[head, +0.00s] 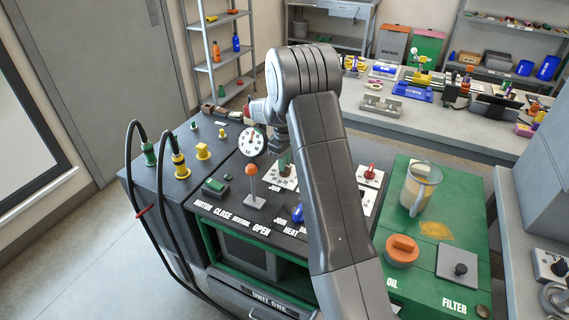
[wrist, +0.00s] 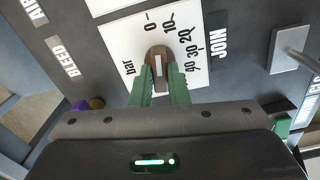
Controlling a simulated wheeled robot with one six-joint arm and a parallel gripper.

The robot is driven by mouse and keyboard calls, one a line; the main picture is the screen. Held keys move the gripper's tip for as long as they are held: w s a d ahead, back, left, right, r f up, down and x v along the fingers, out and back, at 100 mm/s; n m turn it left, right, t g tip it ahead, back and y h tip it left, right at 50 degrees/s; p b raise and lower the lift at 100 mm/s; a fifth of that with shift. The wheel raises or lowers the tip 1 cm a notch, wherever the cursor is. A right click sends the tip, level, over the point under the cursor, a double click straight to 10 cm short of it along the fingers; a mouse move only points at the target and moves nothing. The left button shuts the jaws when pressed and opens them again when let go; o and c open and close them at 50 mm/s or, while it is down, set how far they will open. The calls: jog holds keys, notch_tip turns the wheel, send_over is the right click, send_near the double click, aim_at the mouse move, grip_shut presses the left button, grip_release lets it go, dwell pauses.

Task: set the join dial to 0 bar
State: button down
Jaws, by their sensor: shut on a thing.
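The join dial is a brown knob (wrist: 158,57) with a pale pointer line, on a white plate (wrist: 118,42) marked "bar" with a scale starting at 0 and 10. "JOIN" is printed beside it. In the wrist view the line points up the picture, near 0 and toward the gap between 0 and 10. My gripper (wrist: 160,88) has its green fingers shut on the knob, one on each side. In the head view my gripper (head: 285,162) reaches down over the plate (head: 282,181), and my arm and gripper mostly hide the knob.
An orange-topped lever (head: 251,171) and a round gauge (head: 253,141) stand close left of my gripper. A red knob (head: 370,171) and a clear jug (head: 420,187) are to the right.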

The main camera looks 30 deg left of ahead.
jog(key=shift+d+n, duration=0.15)
jog(key=shift+n, duration=0.85)
jog(key=c, duration=1.4)
grip_release()
jog(key=shift+w, duration=0.1)
jog(key=shift+r, duration=0.25)
notch_tip(320, 180, up, 13)
jog(key=shift+r+b, duration=0.15)
jog(key=shift+b, duration=0.25)
